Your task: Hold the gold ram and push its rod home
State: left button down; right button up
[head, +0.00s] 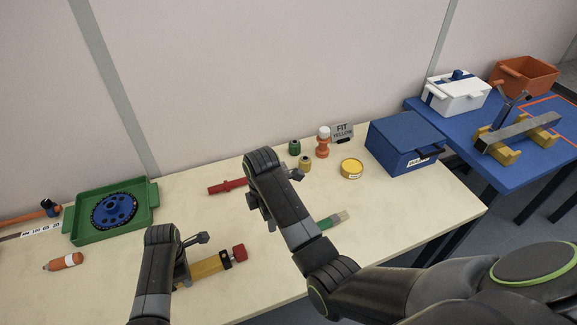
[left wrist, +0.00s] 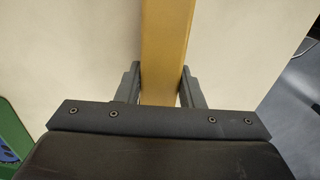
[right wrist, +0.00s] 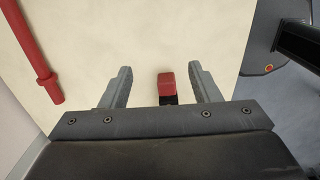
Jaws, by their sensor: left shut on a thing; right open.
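The gold ram (head: 208,267) lies on the table at front centre-left. It has a long gold body, a black collar (head: 227,259) and a red knob (head: 239,252) at its right end. My left gripper (head: 188,262) is shut on the gold body, which runs between its fingers in the left wrist view (left wrist: 166,45). My right gripper (head: 269,208) is open and empty, apart from the ram. In the right wrist view a red block on a dark part, apparently the knob (right wrist: 167,84), shows between the open fingers. The rod itself is not clearly visible.
A red bar (head: 228,186) lies behind the ram. A green tray (head: 79,232) with a blue disc stands left. A green-ended piece (head: 333,220), small jars, a yellow tin (head: 351,169) and a blue box (head: 404,143) are to the right. Bare table surrounds the knob.

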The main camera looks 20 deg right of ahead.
pick_arm(q)
jog(key=shift+s+f, duration=0.1)
pick_arm(e)
jog(key=d+f+m+h, duration=0.1)
jog(key=d+f+m, duration=0.1)
jog(key=d, duration=0.1)
jog(key=s+d+f+m+h, duration=0.1)
jog(key=d+m, duration=0.1)
jog(key=d, duration=0.2)
jog(key=s+d+f+m, duration=0.1)
jog(key=d+f, duration=0.1)
jog(key=d, duration=0.2)
jog(key=shift+d+f+m+h, duration=0.15)
jog(key=shift+f+m+h, duration=0.15)
jog(key=shift+m+h, duration=0.1)
jog(key=s+d+f+m+h, duration=0.1)
jog(key=d, duration=0.2)
jog(key=s+d+f+m+h, duration=0.1)
jog(key=d+m, duration=0.1)
jog(key=d, duration=0.2)
jog(key=s+d+f+m, duration=0.1)
jog(key=d+m, duration=0.1)
jog(key=d, duration=0.1)
jog(key=shift+d+g+h, duration=0.25)
jog(key=shift+g+h, duration=0.05)
jog(key=shift+h, duration=0.1)
pick_arm(q)
jog(key=shift+a, duration=0.1)
jog(key=c, duration=0.9)
grip_release()
